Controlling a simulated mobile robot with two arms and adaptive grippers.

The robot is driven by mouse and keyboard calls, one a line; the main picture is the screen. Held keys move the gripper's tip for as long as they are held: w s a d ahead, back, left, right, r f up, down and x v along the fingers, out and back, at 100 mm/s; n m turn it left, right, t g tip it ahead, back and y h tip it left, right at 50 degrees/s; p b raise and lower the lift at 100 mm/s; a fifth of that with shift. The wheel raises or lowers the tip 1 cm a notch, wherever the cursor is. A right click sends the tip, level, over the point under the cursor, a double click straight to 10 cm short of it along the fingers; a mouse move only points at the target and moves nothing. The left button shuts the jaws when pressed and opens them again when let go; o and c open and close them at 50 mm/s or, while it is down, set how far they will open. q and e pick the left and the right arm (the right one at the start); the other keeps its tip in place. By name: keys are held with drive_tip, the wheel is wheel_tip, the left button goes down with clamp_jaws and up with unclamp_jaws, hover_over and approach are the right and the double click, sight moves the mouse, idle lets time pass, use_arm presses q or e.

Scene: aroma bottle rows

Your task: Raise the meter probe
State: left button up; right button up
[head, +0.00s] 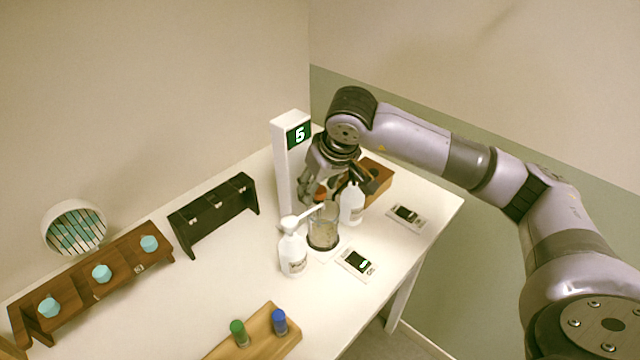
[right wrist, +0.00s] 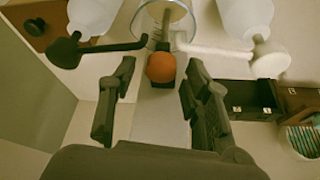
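My right gripper (head: 335,188) is above the beaker, beside the white post. In the right wrist view its fingers (right wrist: 159,72) are open, one on each side of an orange knob (right wrist: 161,68) that appears to top the meter probe. The knob sits between the fingertips with gaps on both sides. Below it, a grey rod (right wrist: 165,25) leads toward the glass beaker (right wrist: 178,12). The beaker (head: 323,238) stands on the table in the head view; the gripper partly hides the probe there. The white post (head: 283,170) has a green display reading 5. My left gripper is out of view.
White pump bottles (head: 292,254) (head: 352,206) flank the beaker closely. Two small meters (head: 357,264) (head: 407,217) lie nearer the right edge. A wooden box (head: 378,174) is behind. A black rack (head: 213,214), wooden rack (head: 120,270) and vial block (head: 258,335) stand left and front.

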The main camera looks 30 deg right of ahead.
clamp_jaws()
idle(0.3)
drive_tip(key=shift+r, duration=0.15)
